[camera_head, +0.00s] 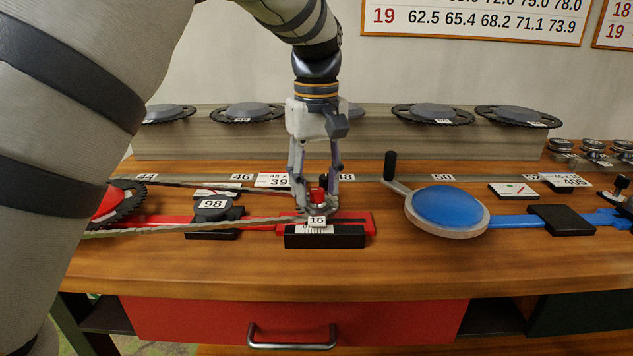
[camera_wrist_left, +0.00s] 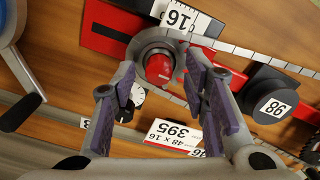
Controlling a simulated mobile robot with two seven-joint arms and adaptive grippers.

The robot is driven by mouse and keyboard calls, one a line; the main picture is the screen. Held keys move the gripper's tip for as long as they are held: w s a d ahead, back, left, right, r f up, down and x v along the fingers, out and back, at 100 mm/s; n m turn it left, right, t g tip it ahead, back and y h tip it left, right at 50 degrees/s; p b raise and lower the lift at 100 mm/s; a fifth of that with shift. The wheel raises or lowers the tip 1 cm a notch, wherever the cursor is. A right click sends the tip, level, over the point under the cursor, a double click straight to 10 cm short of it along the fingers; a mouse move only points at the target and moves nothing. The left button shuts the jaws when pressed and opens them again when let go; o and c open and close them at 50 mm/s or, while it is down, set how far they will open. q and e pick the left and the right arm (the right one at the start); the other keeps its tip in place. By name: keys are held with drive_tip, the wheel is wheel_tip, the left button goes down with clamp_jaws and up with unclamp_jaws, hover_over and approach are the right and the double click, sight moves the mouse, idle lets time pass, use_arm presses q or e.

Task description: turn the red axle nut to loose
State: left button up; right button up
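The red axle nut (camera_head: 317,195) stands on a grey round seat at the 16-marked sprocket, on the red rail (camera_head: 262,226) in the middle of the bench. It also shows in the left wrist view (camera_wrist_left: 159,68), as a red knob with a light mark at its edge. My left gripper (camera_head: 317,204) points down over the nut. In the left wrist view its purple-padded fingers (camera_wrist_left: 158,72) stand on either side of the nut, with a visible gap, so it is open. My right gripper is in neither view.
A chain (camera_head: 200,225) runs left from the nut's sprocket to a large chainring (camera_head: 118,205). A black block marked 98 (camera_head: 213,212) sits beside it. A blue disc with a crank (camera_head: 446,208) stands to the right. Chainrings line the rear shelf (camera_head: 270,147). The front bench strip is clear.

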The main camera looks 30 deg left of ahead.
sight(316, 189)
use_arm(q)
wheel_tip(316, 189, up, 12)
idle(0.4)
